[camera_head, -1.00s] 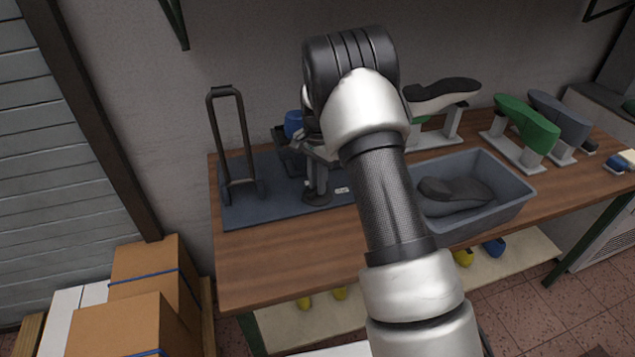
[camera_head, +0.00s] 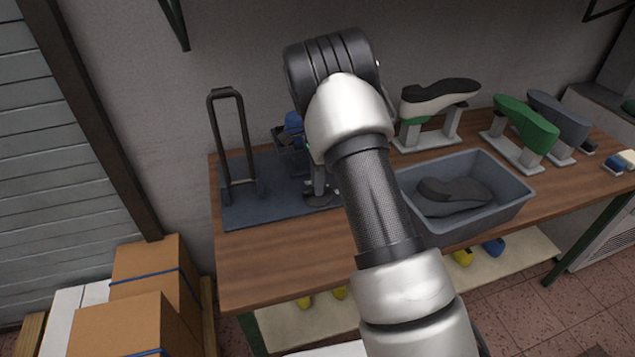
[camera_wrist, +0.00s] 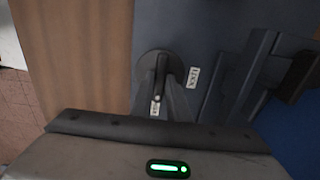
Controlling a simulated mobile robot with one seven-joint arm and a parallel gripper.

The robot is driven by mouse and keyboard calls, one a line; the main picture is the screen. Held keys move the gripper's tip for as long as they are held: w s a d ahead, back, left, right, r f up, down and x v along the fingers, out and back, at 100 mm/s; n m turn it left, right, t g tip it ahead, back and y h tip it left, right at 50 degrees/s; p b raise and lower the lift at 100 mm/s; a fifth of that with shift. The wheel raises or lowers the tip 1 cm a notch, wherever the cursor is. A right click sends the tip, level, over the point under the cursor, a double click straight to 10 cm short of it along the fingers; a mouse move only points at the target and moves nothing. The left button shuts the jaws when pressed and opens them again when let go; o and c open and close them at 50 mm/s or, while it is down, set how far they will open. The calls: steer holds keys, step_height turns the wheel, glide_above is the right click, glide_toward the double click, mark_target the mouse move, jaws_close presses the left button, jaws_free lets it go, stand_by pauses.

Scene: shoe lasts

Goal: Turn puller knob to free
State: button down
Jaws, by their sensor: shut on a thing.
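The puller knob (camera_wrist: 145,64) is a dark round disc with a raised bar, on the blue-grey base plate (camera_wrist: 180,25) in the wrist view. My gripper (camera_wrist: 161,78) is shut on the knob's bar, with one finger on each side. The bar runs roughly up and down in the picture, in line with the small white FREE label (camera_wrist: 155,107). The white LOCK label (camera_wrist: 194,77) is to the right of the knob. In the head view the knob (camera_head: 320,198) shows low beside my arm, which hides most of the puller behind it.
A tall black handle frame (camera_head: 212,140) stands at the plate's left. A grey bin (camera_head: 470,226) holding a dark shoe last is to the right. Several lasts on stands, one green (camera_head: 528,122), line the back right. The wooden table front (camera_head: 270,270) is clear.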

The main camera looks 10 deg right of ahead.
steer(key=shift+r, duration=0.1)
steer(key=c, duration=1.7)
jaws_free()
step_height(320, 180, up, 17)
steer(key=shift+r+p, duration=0.2)
steer(key=shift+p, duration=0.25)
